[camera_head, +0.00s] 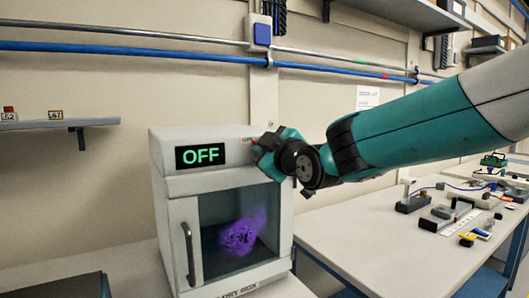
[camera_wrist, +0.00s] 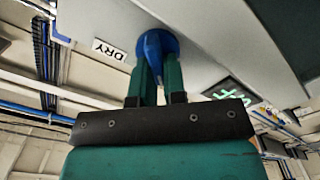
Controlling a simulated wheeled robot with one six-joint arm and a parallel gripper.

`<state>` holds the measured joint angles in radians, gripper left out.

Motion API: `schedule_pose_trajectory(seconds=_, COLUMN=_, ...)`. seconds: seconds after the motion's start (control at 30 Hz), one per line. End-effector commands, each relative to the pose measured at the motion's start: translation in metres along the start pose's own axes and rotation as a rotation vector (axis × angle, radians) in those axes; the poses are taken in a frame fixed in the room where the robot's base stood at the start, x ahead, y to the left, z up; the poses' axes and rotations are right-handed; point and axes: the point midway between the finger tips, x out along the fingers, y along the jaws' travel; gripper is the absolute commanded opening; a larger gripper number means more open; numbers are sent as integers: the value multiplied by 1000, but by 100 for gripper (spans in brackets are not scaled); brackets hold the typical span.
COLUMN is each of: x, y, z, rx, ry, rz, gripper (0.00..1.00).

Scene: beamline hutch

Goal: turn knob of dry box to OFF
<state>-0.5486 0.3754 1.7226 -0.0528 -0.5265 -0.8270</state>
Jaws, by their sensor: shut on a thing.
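The dry box (camera_head: 225,178) is a white cabinet with a windowed door and a side handle, in the head view's centre left. Its display (camera_head: 200,154) reads OFF in green; it also shows, turned over, in the wrist view (camera_wrist: 232,95). The blue knob (camera_wrist: 153,42) is on the box front, near a DRY label (camera_wrist: 110,50). My gripper (camera_wrist: 158,68) is shut on the knob, a finger on each side. In the head view my gripper (camera_head: 266,153) is at the box's upper right front and hides the knob. The knob's pointer direction cannot be told.
A purple glowing lump (camera_head: 238,236) is behind the box window. A workbench (camera_head: 375,250) with several small tools and blocks stretches to the right. A small shelf (camera_head: 60,124) is on the left wall. Blue and metal pipes (camera_head: 130,49) run along the wall above.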

Motion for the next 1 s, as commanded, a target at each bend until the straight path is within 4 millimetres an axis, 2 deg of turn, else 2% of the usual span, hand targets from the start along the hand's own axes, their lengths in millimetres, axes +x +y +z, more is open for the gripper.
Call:
schedule_pose_trajectory(seconds=0.27, x=0, y=0, z=0, rx=-3, ry=-2, rz=0, gripper=0)
schedule_pose_trajectory(seconds=0.3, x=0, y=0, z=0, rx=-3, ry=-2, rz=0, gripper=19)
schedule_pose_trajectory(seconds=0.4, x=0, y=0, z=0, rx=-2, ry=-1, rz=0, gripper=37)
schedule_pose_trajectory(seconds=0.67, x=-1, y=0, z=0, rx=-1, ry=0, rz=0, gripper=37)
schedule_pose_trajectory(seconds=0.77, x=-7, y=0, z=0, rx=0, ry=1, rz=1, gripper=37)
schedule_pose_trajectory(seconds=0.87, x=-21, y=-1, z=1, rx=0, ry=1, rz=2, gripper=37)
schedule_pose_trajectory(seconds=1.0, x=-54, y=-1, z=2, rx=0, ry=2, rz=2, gripper=37)
